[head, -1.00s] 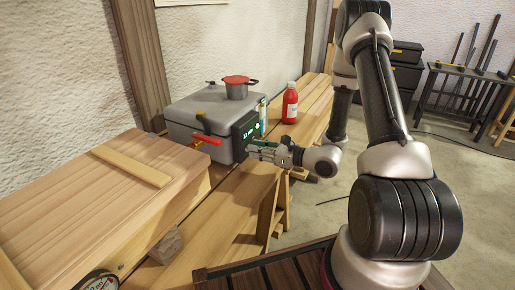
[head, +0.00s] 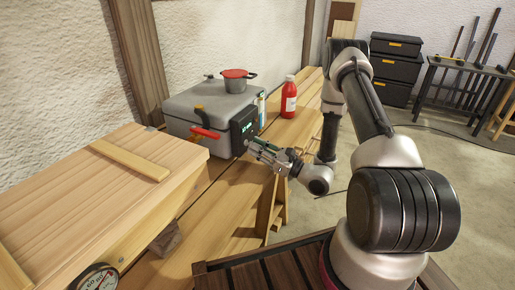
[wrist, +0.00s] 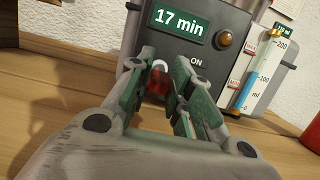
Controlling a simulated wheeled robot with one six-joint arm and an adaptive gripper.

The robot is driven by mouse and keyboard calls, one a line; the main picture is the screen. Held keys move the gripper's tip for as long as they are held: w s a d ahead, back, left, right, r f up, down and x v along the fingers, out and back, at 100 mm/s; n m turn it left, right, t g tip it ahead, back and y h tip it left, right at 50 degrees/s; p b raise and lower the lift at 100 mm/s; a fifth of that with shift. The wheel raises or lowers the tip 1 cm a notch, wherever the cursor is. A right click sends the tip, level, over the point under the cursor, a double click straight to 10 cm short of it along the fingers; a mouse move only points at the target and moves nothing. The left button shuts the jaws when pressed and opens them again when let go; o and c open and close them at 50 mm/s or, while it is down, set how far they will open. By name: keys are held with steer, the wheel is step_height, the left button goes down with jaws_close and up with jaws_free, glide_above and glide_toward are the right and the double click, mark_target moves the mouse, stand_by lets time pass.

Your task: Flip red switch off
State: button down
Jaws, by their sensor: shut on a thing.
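The red switch (wrist: 157,84) shows in the wrist view between my fingers, low on the dark control panel (wrist: 203,60), with the word ON to its right. My gripper (wrist: 160,92) is shut on the switch, its green finger pads on either side of it. Part of the switch is hidden by the fingers. In the head view my gripper (head: 252,147) reaches the lower front of the panel (head: 244,128) on the grey steam box (head: 205,105), and the switch itself cannot be made out.
A red-handled valve (head: 206,133) sits on the box's front, left of the panel. A pot with a red lid (head: 237,82) stands on top. A red bottle (head: 289,98) is behind to the right. A measuring gauge (wrist: 261,75) is right of the panel. A wooden chest (head: 90,200) stands left.

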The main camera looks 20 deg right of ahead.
steer(key=c, duration=1.3)
jaws_free()
steer(key=shift+d, duration=0.1)
steer(key=v, duration=1.2)
